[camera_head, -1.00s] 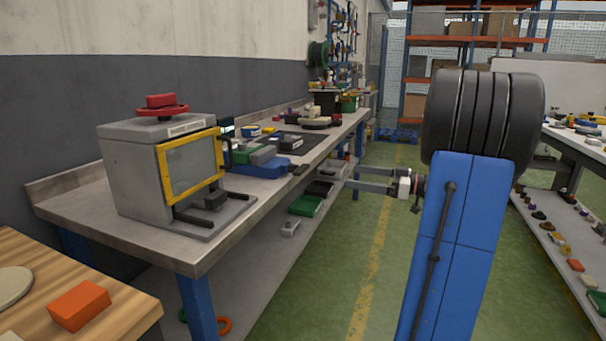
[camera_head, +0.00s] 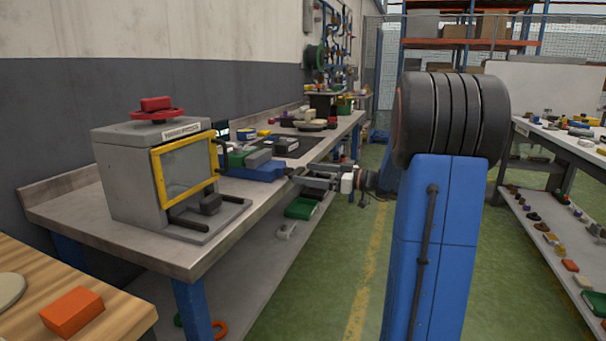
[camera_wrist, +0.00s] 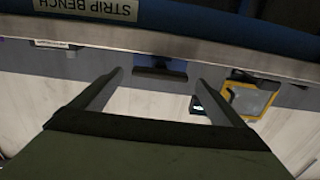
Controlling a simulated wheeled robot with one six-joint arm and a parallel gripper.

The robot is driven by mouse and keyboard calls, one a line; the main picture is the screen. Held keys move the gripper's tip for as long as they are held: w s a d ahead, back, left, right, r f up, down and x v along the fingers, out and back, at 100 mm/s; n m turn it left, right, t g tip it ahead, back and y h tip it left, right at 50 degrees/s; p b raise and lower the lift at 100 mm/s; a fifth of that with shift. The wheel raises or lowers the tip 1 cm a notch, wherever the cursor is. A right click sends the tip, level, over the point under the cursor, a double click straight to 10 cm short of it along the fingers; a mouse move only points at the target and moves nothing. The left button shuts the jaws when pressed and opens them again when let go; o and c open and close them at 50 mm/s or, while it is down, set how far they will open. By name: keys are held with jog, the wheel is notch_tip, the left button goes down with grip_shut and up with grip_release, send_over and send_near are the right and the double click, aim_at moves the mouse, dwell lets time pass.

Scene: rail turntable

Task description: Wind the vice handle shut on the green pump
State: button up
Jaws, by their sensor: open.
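The vice (camera_head: 250,172) is blue with grey jaw blocks and sits near the front edge of the long grey bench. A green block (camera_head: 237,157), which looks like the pump, sits at the vice's jaws; I cannot tell how tightly it is held. The dark vice handle (camera_head: 292,171) is at the vice's right end, partly lost against my fingers. My gripper (camera_head: 302,177) is open, with its fingertips close to that handle. In the wrist view my gripper (camera_wrist: 159,79) has its fingers spread wide, with a dark bar, apparently the handle, between their tips, not visibly gripped.
A grey press (camera_head: 150,180) with a yellow-framed guard and red handwheel stands left of the vice. The lower shelf (camera_head: 265,240) holds a green tray (camera_head: 301,208). A wooden table (camera_head: 110,315) with an orange block (camera_head: 72,312) is nearest. The green aisle floor (camera_head: 330,270) is clear.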

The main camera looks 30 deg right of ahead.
aim_at(293, 172)
jog(key=shift+x, duration=1.2)
jog(key=c, duration=1.1)
jog(key=shift+o, duration=0.3)
